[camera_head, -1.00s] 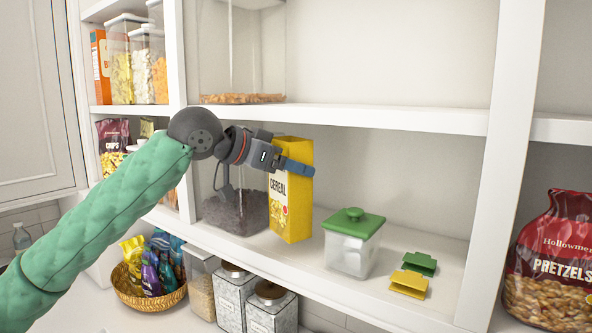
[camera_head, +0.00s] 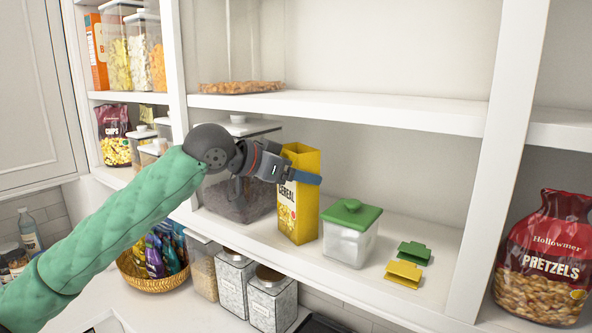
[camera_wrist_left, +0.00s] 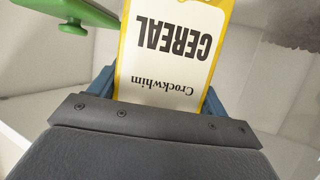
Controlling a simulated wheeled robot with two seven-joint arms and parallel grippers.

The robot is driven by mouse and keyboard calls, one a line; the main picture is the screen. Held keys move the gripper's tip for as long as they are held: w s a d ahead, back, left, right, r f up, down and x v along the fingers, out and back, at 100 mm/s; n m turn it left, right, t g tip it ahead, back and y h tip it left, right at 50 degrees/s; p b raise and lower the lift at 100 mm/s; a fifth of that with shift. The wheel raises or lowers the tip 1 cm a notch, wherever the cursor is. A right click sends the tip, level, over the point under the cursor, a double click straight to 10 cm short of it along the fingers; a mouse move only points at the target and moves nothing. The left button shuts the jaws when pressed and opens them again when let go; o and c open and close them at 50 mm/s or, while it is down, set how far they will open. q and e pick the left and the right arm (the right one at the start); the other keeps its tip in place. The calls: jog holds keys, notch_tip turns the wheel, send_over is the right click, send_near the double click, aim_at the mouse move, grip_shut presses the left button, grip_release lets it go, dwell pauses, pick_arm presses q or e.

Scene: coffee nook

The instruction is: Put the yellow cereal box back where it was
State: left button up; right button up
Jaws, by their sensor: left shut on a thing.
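The yellow cereal box (camera_head: 298,208) stands upright at the front of the middle shelf, between a dark-filled clear container and a green-lidded jar. My left gripper (camera_head: 306,176) is shut on the upper part of the box, with blue fingers on either side of it. In the left wrist view the box (camera_wrist_left: 172,52) appears upside down between the fingers, with its "CEREAL" lettering showing. Whether its base touches the shelf is hard to tell. The top of the box looks open. My right gripper is not in view.
The dark-filled container (camera_head: 240,200) is close left of the box. The green-lidded jar (camera_head: 350,236) is close right, followed by green (camera_head: 414,253) and yellow (camera_head: 403,274) clips. The shelf behind is clear. A pretzel bag (camera_head: 546,262) stands far right.

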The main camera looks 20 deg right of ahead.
pick_arm(q)
jog(key=o, duration=1.4)
jog(key=shift+c, duration=0.2)
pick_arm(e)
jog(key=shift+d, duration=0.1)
pick_arm(q)
jog(key=b+v, duration=0.5)
jog(key=v, duration=0.7)
jog(key=shift+b, duration=0.4)
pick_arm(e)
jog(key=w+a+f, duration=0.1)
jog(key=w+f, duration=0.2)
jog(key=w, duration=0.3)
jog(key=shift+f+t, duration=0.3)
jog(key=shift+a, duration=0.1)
